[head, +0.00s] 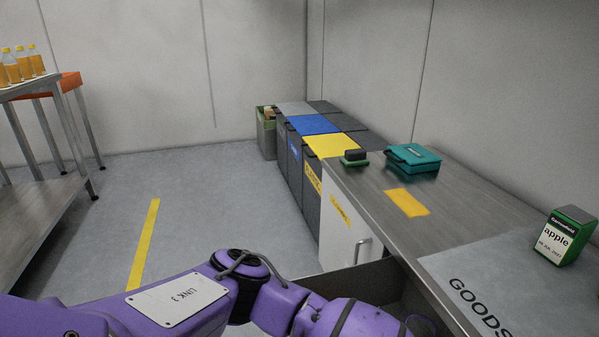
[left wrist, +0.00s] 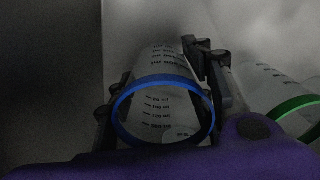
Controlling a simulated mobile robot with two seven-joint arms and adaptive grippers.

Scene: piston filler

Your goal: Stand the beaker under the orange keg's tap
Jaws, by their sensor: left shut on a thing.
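A clear beaker (left wrist: 163,62) with a blue rim and dark printed volume marks shows in the left wrist view. My left gripper (left wrist: 158,68) has its dark fingers on both sides of this beaker and is shut on it. A second clear vessel (left wrist: 278,86) with a green rim lies close to the right of that gripper. In the head view my left arm reaches into an open drawer (head: 362,277) under the counter; the gripper and beaker are hidden there. My right gripper is not in view. No orange keg or tap is visible.
The steel counter (head: 376,185) bears a teal case (head: 413,158), a dark green stamp-like block (head: 354,157) and a green "apple" label device (head: 565,236). Several bins with coloured lids (head: 315,124) stand beyond. Bottles (head: 22,65) stand on a table at left. The floor between is clear.

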